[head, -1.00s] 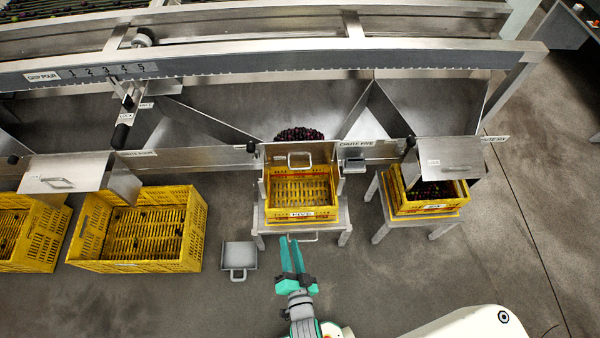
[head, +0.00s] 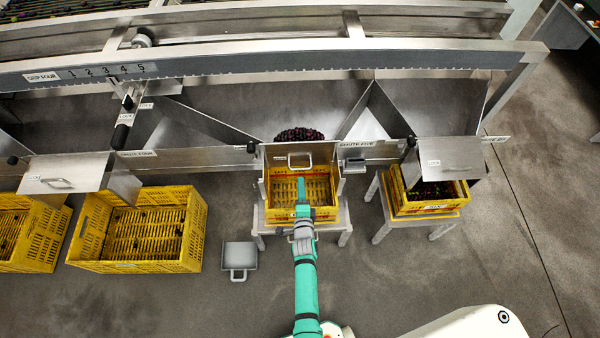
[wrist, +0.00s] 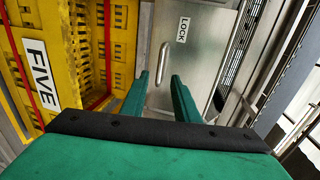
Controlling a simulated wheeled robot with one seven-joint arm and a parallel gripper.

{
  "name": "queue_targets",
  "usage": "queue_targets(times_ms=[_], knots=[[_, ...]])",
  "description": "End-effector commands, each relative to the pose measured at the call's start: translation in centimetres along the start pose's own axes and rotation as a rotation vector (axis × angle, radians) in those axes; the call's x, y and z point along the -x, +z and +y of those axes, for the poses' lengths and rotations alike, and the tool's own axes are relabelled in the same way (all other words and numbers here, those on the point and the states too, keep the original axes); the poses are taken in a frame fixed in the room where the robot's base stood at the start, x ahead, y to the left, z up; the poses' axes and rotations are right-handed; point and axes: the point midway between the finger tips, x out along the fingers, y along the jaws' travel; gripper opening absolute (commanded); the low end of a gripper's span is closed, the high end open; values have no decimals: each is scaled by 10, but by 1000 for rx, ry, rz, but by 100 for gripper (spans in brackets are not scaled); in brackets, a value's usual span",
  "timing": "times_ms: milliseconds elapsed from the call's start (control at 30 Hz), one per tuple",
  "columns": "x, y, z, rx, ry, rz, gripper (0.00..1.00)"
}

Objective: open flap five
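Flap five (head: 320,155) is an upright metal plate with a bar handle (head: 299,160), at the mouth of chute five. It stands shut in front of a heap of dark fruit (head: 298,134). In the wrist view the flap (wrist: 205,75) shows a LOCK label (wrist: 183,30) and its handle (wrist: 163,62). My gripper (head: 301,182) is over the yellow crate marked five, short of the handle. In the wrist view my gripper (wrist: 159,76) has its two fingers apart with nothing between them; the handle appears beyond the fingertips.
The yellow crate (head: 332,212) stands on a metal stand (head: 343,228) below the flap and looks empty. It fills the left of the wrist view. A filled crate (head: 400,207) is to the right; another yellow crate (head: 188,262) and a grey scoop (head: 240,257) are on the floor left.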

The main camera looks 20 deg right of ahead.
Motion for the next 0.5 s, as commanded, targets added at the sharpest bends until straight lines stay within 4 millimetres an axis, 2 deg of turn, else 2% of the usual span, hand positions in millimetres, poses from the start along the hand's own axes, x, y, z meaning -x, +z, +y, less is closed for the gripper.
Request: queue_targets(times_ms=[200, 500], knots=[[-38, 0, -1, -1, -1, 0, 28], [-72, 0, 0, 1, -1, 0, 28]])
